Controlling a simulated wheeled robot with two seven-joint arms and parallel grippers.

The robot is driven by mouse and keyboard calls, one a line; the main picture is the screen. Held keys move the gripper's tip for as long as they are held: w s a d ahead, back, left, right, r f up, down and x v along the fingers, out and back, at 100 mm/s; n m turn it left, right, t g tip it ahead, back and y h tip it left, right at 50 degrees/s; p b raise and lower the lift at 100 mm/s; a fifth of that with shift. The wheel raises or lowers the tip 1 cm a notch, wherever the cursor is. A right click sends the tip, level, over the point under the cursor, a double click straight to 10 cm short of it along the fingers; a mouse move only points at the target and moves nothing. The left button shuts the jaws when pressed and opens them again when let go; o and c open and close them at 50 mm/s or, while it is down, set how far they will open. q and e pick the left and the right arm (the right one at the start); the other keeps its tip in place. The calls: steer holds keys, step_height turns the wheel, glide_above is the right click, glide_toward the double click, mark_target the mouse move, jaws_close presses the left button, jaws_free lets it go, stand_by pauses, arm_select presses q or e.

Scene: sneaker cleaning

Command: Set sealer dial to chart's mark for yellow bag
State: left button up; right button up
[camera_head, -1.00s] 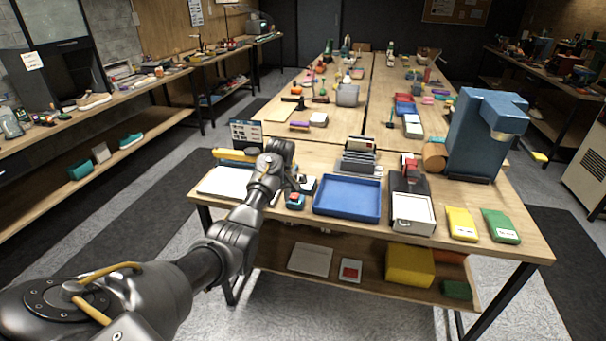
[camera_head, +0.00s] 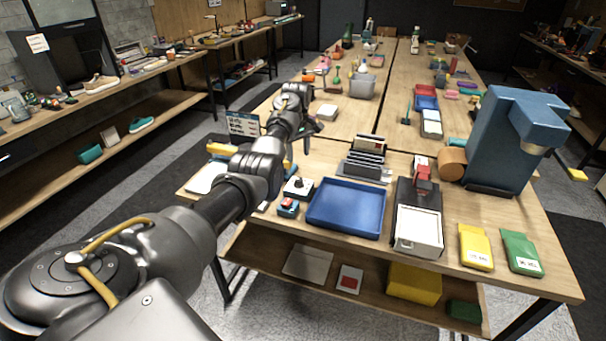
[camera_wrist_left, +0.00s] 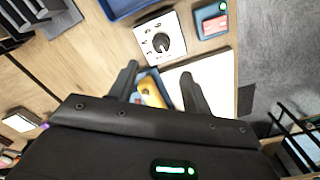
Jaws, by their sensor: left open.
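A small white box with a black round dial (camera_head: 298,187) stands left of the blue tray in the head view. In the left wrist view the black dial (camera_wrist_left: 161,43) shows marks around it, too small to read. A standing chart (camera_head: 242,124) is at the left table edge, its text unreadable. The yellow bag (camera_head: 475,247) lies flat at the front right, beside the green bag (camera_head: 521,251). My left gripper (camera_wrist_left: 158,84) is open and empty, its fingers apart from the dial. My right gripper is not in view.
The blue tray (camera_head: 346,207) sits right of the dial box. A small blue box with a red top (camera_head: 288,207) is in front of it. A rack (camera_head: 367,163), a black device with a white plate (camera_head: 418,229) and a tall blue machine (camera_head: 510,140) stand nearby.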

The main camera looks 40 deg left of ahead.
mark_target(299, 179)
arm_select(q)
steer(key=f, duration=0.3)
steer(key=shift+s+d+p, duration=0.1)
steer(key=shift+s+p, duration=0.15)
steer(key=shift+p, duration=0.1)
steer(key=f, duration=0.6)
steer(key=shift+w, duration=0.2)
steer(key=shift+f+b, duration=0.4)
steer(key=shift+f, duration=0.35)
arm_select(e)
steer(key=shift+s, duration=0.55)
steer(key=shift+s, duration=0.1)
arm_select(q)
steer(key=c, duration=1)
